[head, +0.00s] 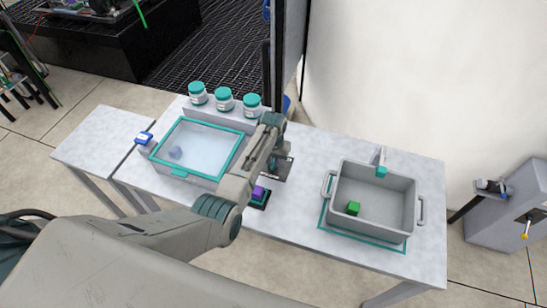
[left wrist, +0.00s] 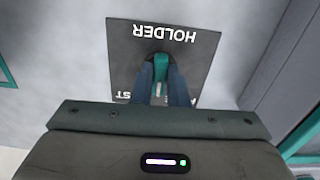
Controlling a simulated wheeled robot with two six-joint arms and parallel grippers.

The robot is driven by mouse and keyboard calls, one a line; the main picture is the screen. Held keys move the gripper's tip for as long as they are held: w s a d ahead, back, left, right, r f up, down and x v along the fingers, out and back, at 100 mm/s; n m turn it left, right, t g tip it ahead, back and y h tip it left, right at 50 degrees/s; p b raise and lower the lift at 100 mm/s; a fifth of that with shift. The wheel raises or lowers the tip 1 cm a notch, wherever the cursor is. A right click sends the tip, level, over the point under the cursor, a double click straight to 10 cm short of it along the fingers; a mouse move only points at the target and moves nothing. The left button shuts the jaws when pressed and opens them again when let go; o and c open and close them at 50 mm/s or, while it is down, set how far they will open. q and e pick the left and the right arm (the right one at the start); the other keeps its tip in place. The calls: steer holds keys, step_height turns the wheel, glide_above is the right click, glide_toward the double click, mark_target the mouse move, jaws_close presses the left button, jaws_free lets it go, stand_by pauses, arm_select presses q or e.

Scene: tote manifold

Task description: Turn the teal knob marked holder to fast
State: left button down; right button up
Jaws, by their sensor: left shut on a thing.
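The teal knob (left wrist: 161,70) stands on a dark plate (left wrist: 125,55) lettered HOLDER, upside down in the left wrist view. My left gripper (left wrist: 161,92) is shut on the knob, one finger on each side. More lettering at the plate's lower left is mostly covered by the gripper; only what looks like "ST" shows. In the head view my left gripper (head: 273,165) reaches down to the plate (head: 285,171) at the middle of the table, and hides the knob. The knob's exact pointing direction is hard to tell. My right gripper is not in view.
A teal-rimmed clear-lidded box (head: 237,150) stands left of the gripper, with several teal-capped jars (head: 224,100) behind. A purple block (head: 258,194) sits just in front. A grey tote (head: 345,190) with a green cube (head: 353,208) stands right. Table between plate and tote is clear.

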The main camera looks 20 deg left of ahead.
mark_target(273, 163)
arm_select(q)
steer(key=m+p, duration=0.1)
steer(key=m, duration=0.3)
steer(key=shift+a+r+p, duration=0.15)
steer(key=shift+p, duration=0.25)
steer(key=shift+w+m+p, duration=0.1)
steer(key=shift+m+p, duration=0.3)
steer(key=shift+m, duration=1.2)
steer(key=c, duration=1.4)
jaws_free()
steer(key=shift+c, duration=0.2)
step_height(273, 163, up, 11)
steer(key=b, duration=0.1)
steer(key=shift+f+b, duration=0.2)
steer(key=shift+b, duration=0.15)
